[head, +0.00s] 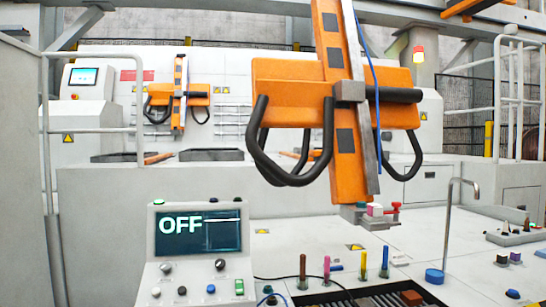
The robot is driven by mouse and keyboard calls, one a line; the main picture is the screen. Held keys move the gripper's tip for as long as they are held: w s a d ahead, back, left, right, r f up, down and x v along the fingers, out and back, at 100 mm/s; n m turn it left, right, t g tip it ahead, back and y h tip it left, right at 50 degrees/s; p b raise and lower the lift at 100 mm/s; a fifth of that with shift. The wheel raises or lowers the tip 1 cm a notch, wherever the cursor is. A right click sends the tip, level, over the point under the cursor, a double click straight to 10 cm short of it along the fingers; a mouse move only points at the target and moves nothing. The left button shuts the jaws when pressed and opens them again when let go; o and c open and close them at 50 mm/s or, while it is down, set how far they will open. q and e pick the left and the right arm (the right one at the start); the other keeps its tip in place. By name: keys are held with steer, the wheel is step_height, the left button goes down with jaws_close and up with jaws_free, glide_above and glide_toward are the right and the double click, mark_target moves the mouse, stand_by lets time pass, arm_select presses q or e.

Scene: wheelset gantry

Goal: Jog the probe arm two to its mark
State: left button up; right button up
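A large orange probe arm (345,130) hangs upright in the centre, with black looped cables at its sides and a blue cable along it. A small block with pink, white and red parts (375,212) is at its lower end. A second, smaller-looking orange arm (180,95) stands at the back left. I cannot tell which is arm two, and no mark is clearly readable. A control console (195,275) at the lower left has a screen (198,231) reading OFF, with knobs and buttons, including a green one (239,287) and a blue one (211,288). Neither of my grippers shows.
Several coloured upright pegs (364,266) stand right of the console, beside a dark slatted tray (385,295). A bent metal rod rises from a blue base (434,276). White railings (91,135) stand at left.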

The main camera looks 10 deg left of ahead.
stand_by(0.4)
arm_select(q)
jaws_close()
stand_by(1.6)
